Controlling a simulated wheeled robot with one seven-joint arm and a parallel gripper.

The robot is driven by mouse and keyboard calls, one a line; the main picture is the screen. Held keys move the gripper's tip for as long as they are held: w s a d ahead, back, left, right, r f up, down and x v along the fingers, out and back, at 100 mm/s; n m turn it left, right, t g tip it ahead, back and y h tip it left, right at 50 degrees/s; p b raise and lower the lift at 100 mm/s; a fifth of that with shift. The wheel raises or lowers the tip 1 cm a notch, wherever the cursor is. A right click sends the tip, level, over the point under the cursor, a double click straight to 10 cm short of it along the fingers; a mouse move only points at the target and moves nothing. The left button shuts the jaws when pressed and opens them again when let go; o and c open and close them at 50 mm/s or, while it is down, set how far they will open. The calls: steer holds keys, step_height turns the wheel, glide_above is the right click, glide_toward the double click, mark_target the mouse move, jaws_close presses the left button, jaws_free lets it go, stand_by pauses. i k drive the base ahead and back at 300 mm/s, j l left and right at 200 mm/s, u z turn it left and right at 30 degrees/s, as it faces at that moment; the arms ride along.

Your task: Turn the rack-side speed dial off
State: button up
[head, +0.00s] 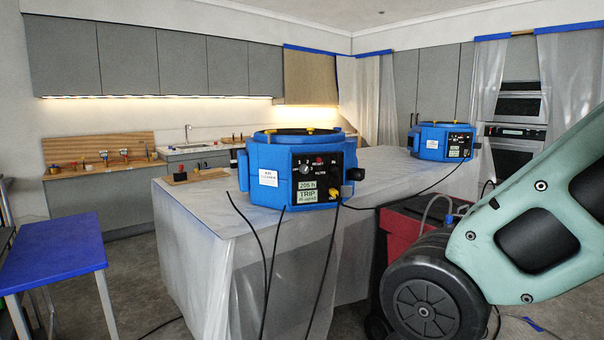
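Two blue drying machines stand on a plastic-covered island. The near blue machine (262,160) has a black control panel facing me. The far blue machine (427,146) has a similar panel (459,145), too small to read. I cannot tell which dial is the rack-side one, nor the dial settings. My gripper is not in view; only my pale green arm shows at the right.
A blue-topped table (50,247) stands at the left. Black cables hang down the island's front (205,225). A red bin (405,225) stands by the island, partly behind my arm. Grey cabinets and a wood-topped counter line the back. Floor shows between table and island.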

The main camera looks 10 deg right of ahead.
mark_target(304, 169)
steer(key=j+z, duration=0.1)
steer(key=j, duration=1.55)
steer(key=i+j, duration=0.2)
steer(key=j, duration=0.15)
steer(key=i+j+z, duration=0.1)
steer(key=j, duration=0.25)
steer(key=i+j, duration=0.5)
steer(key=j, duration=0.25)
steer(key=z, duration=0.05)
